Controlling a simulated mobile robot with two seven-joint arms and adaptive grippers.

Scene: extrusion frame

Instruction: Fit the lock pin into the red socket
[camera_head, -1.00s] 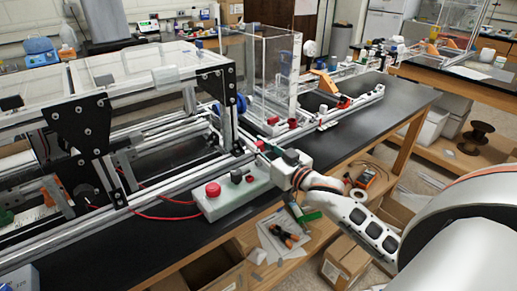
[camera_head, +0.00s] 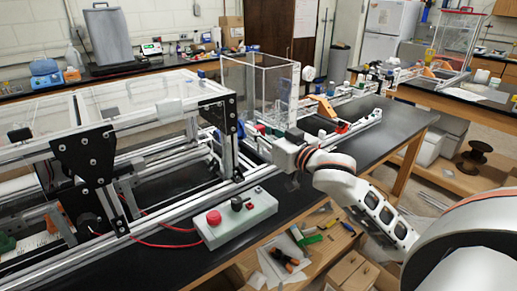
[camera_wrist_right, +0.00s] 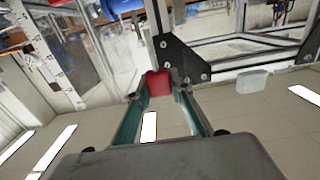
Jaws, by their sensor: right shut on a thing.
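My right gripper (camera_head: 276,142) is beside the aluminium extrusion frame (camera_head: 180,206), just past its right black corner plate. In the right wrist view its two teal fingers (camera_wrist_right: 158,98) are shut on a red piece, which looks to be the lock pin (camera_wrist_right: 158,83). The fingers hide its sides, and its far end is not clear. My left gripper is not in view.
A pale control box (camera_head: 235,220) with a red button and a black knob sits on the black bench in front of the frame. A clear acrylic box (camera_head: 262,85) stands behind the gripper. Tools lie on the wooden shelf below.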

